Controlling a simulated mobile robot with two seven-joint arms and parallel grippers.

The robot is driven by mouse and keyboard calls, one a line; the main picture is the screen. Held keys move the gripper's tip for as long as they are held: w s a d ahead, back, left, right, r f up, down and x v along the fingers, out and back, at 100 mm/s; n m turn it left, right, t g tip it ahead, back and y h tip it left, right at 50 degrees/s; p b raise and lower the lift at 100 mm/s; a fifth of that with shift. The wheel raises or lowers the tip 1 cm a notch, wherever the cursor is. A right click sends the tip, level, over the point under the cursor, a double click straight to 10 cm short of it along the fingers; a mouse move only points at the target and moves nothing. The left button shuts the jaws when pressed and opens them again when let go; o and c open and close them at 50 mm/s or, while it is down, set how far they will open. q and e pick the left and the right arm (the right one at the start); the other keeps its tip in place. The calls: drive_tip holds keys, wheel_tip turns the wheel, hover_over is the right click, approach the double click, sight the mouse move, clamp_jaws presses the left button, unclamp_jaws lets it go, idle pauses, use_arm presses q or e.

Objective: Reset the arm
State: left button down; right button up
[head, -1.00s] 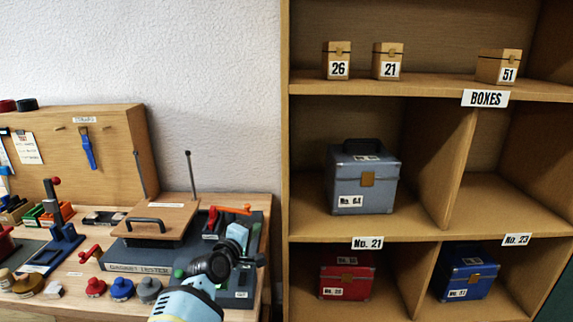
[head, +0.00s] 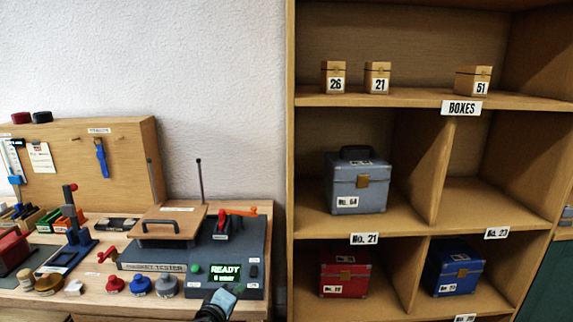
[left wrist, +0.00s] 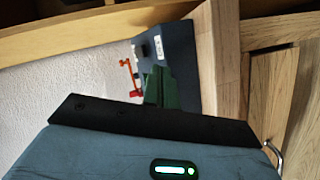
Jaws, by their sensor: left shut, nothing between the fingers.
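My left gripper (head: 222,298) shows only in part at the bottom of the head view, at the front edge of the tester. In the left wrist view its dark green fingers (left wrist: 158,86) are together with nothing between them. The tester (head: 240,262) is a dark grey unit on the workbench with a lit green display (head: 226,271) reading READY. A wooden lid with a black handle (head: 160,224) lies on its left part. A red-orange lever (head: 238,212) stands at its back right and shows in the left wrist view (left wrist: 128,72). My right gripper is out of view.
Red, blue and grey knobbed pieces (head: 140,286) stand along the bench front. A wooden pegboard (head: 130,165) stands behind. A shelf unit (head: 291,200) at the right holds small wooden boxes (head: 377,77) and grey, red and blue cases (head: 357,186).

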use_arm(q)
drive_tip(key=s+a+f+m+g+y, duration=0.1)
drive_tip(key=s+a+f+m, duration=0.15)
drive_tip(key=s+f, duration=0.7)
drive_tip(key=s+a+f+m+g+y, duration=0.1)
drive_tip(key=s+a+f+m, duration=0.15)
drive_tip(key=s+f, duration=0.7)
drive_tip(key=s+a+r+m+g+y+p, duration=0.1)
drive_tip(key=s+m, duration=0.6)
drive_tip(key=s, duration=2.3)
drive_tip(key=shift+s+a+g, duration=0.2)
drive_tip(key=shift+a+g, duration=0.5)
drive_tip(key=shift+g, duration=0.4)
drive_tip(key=shift+w, duration=0.1)
